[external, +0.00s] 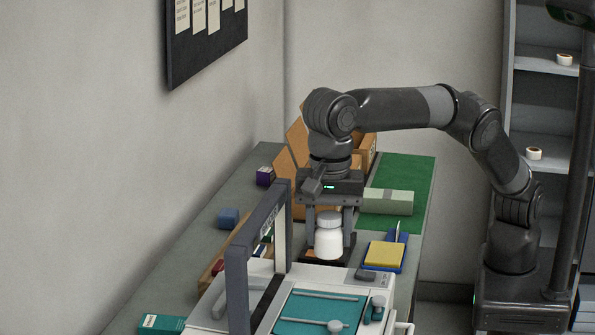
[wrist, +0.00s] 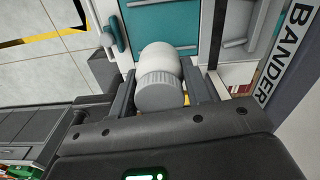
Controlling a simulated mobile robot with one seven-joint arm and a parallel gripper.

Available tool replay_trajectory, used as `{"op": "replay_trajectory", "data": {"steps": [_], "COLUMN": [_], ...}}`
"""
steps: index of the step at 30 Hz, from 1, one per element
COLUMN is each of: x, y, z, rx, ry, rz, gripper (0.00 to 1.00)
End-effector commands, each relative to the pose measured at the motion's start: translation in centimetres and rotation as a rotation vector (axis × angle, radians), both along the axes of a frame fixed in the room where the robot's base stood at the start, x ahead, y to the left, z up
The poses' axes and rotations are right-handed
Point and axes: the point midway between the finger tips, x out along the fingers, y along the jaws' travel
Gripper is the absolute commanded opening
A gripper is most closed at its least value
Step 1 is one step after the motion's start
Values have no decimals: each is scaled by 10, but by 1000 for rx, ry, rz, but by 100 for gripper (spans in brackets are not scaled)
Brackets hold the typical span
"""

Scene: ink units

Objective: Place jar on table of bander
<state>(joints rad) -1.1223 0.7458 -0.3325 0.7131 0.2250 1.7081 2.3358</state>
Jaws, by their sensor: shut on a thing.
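My gripper (external: 329,232) points down and is shut on a white jar (external: 328,242) with a ribbed lid, one finger on each side. The jar is upright behind the bander in the external view; I cannot tell whether its bottom touches anything. The wrist view shows the jar (wrist: 160,70) between the fingers, with the bander's teal table beyond it. The bander (external: 237,262) is a pale machine with a dark grey arch. Its teal table (external: 303,318) has metal rails and knobs and holds no jar in the visible part.
A blue tray with a yellow pad (external: 384,254) lies right of the jar. A green-grey box (external: 388,201) sits on a green mat (external: 420,185). Cardboard boxes (external: 366,150) stand behind my gripper. The bander's arch (external: 275,200) rises close to the left. A teal box (external: 160,325) lies front left.

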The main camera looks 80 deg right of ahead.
Motion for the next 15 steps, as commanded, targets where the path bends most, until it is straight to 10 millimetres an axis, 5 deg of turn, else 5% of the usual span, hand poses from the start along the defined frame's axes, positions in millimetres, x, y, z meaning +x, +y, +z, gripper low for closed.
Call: {"op": "replay_trajectory", "data": {"steps": [15], "x": [-3], "y": [11], "z": [-64], "rx": [0], "ry": [1], "rz": [19], "gripper": [19]}}
